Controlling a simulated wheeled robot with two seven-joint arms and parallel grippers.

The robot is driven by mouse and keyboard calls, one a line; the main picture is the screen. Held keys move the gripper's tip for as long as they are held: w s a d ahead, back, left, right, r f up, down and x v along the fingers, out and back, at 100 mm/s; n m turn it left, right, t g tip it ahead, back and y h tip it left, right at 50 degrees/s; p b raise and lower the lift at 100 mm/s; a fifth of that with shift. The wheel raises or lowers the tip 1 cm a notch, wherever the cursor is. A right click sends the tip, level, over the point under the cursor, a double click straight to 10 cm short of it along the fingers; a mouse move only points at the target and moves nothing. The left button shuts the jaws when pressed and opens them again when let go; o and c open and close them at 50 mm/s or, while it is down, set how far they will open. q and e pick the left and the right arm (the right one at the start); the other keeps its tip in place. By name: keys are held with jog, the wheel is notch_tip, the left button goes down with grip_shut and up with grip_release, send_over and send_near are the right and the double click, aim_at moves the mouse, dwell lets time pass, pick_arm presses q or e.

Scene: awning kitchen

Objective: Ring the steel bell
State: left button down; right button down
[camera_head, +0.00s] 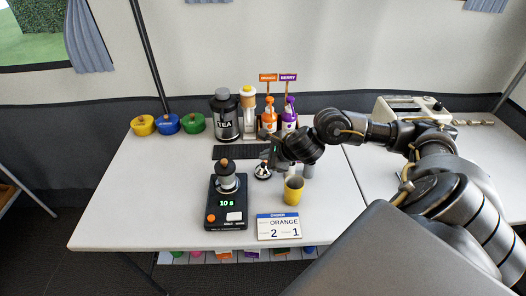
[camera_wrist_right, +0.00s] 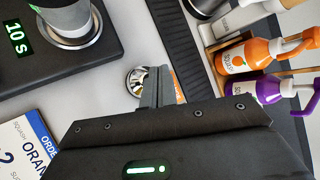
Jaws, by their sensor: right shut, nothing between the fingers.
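The steel bell (camera_head: 262,173) is a small shiny dome on the table, between the black scale and the yellow cup. It also shows in the right wrist view (camera_wrist_right: 135,80), partly hidden by my fingers. My right gripper (camera_head: 267,157) is shut and empty, with its fingers pointing down close to the bell. In the right wrist view its closed fingers (camera_wrist_right: 158,88) overlap the bell's right side; I cannot tell whether they touch it. My left gripper is not in view.
A black scale reading 10 s (camera_head: 226,208) carries a steel container. A yellow cup (camera_head: 293,190) and an order card (camera_head: 279,227) stand nearby. A TEA canister (camera_head: 226,115), orange bottle (camera_head: 269,118) and purple bottle (camera_head: 289,117) stand behind.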

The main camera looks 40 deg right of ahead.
notch_tip(320, 180, up, 5)
jog(key=p, duration=0.3)
jog(key=shift+f, duration=0.15)
jog(key=shift+f, duration=0.1)
dwell(0.6)
